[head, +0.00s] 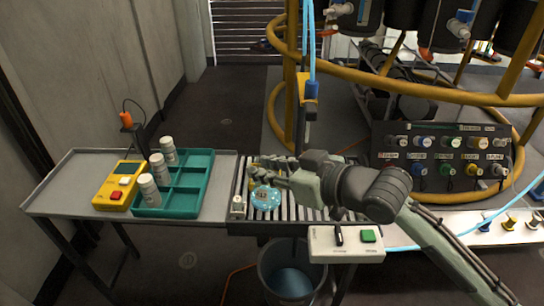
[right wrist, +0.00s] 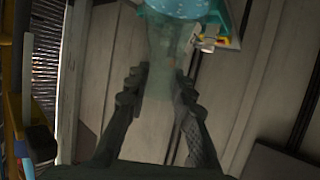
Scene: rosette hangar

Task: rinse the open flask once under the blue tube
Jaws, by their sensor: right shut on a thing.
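The flask (head: 265,199) has a rounded light-blue body with a small dark mark, over the left end of the slatted rack in the head view. My right gripper (head: 268,172) is shut on it. In the right wrist view the flask's clear neck (right wrist: 168,60) lies between the two fingers of my gripper (right wrist: 160,85), with its blue body (right wrist: 180,8) at the top edge. I cannot tell whether its mouth is open. My left gripper is out of view.
A teal tray (head: 198,203) holds several white bottles on the grey table (head: 75,172), beside a yellow device (head: 119,186). A bucket (head: 285,289) stands below the rack. A yellow ring frame (head: 440,90) and a knob panel (head: 440,155) crowd the right.

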